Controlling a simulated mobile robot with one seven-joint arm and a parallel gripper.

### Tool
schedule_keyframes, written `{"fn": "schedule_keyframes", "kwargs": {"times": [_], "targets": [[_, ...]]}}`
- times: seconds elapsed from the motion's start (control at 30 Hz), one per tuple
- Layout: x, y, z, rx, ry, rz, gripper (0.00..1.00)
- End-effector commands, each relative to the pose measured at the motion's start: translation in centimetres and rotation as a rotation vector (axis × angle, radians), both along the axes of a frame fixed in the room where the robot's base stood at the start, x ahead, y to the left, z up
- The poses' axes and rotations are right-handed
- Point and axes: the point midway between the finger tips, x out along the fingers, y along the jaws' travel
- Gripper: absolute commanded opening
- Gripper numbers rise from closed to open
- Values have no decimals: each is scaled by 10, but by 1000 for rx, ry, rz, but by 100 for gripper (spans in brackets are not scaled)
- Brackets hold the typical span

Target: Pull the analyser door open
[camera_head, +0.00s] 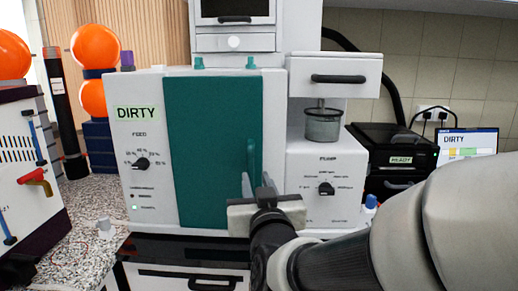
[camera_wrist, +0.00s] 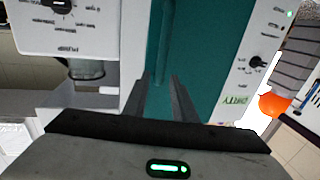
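The analyser (camera_head: 145,88) is a white cabinet with a tall teal door (camera_head: 205,130) that looks closed. A teal vertical bar handle (camera_head: 247,186) is on the door's right side, and it also shows in the wrist view (camera_wrist: 163,48). My gripper (camera_head: 265,187) is in front of the door's lower right edge, close to the handle. In the wrist view my gripper (camera_wrist: 159,80) has its two fingers apart, and the handle's near end appears between the tips. I cannot tell whether the fingers reach around the handle or touch it.
A white unit with a dial and a grey cup (camera_head: 323,124) stands right of the door, below a drawer with a black handle (camera_head: 339,79). A black box (camera_head: 392,150) and a small screen (camera_head: 467,143) are farther right.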

Motion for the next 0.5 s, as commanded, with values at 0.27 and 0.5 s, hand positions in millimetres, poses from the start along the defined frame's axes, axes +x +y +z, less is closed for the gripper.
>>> {"fn": "schedule_keyframes", "kwargs": {"times": [0.27, 0.5], "targets": [[25, 6, 1, 2, 3, 8, 25], [72, 13, -2, 2, 0, 7, 25]]}}
